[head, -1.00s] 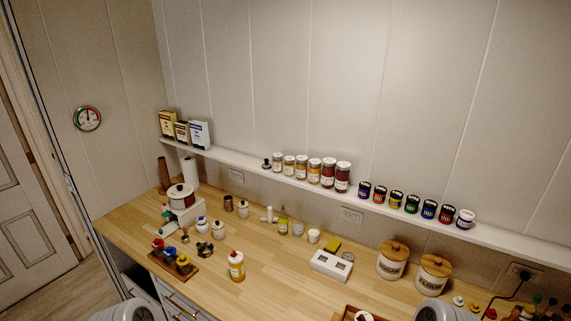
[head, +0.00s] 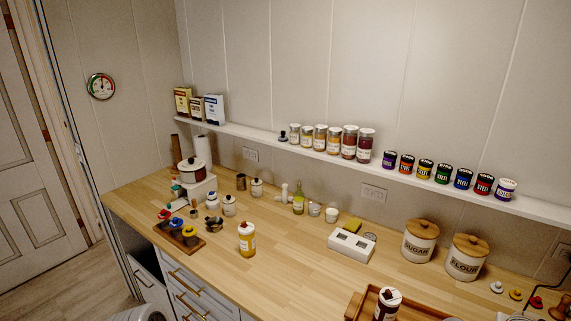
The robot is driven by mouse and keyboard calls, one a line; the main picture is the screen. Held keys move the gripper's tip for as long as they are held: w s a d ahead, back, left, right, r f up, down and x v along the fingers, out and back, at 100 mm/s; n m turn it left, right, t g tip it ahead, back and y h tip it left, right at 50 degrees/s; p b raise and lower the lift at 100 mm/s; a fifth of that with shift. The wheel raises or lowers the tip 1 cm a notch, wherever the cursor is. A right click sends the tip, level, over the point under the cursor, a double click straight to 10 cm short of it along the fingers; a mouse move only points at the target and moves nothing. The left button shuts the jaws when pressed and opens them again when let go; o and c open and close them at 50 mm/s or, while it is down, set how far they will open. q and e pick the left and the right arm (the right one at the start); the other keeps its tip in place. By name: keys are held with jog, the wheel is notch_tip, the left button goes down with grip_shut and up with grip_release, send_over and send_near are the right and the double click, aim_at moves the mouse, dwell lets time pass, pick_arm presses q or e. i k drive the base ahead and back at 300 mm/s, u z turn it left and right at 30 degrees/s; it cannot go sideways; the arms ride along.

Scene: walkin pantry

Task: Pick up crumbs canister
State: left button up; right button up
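I cannot tell which container is the crumbs canister, as most labels are too small to read. Two white canisters with wooden lids stand on the counter at right: the sugar canister (head: 420,243) and the flour canister (head: 466,258). Several lidded jars (head: 334,139) stand in a row on the wall shelf. A dark red jar with a white lid (head: 387,304) is in a wooden tray at the bottom edge. A yellow-orange jar with a white lid (head: 247,240) stands alone mid-counter. Neither gripper is in view.
The wooden counter (head: 300,275) is clear at front middle. The wooden tray (head: 356,305) is at the front.

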aim_at(247, 244)
jog(key=u, duration=2.25)
jog(key=i, duration=1.95)
jog(key=z, duration=2.75)
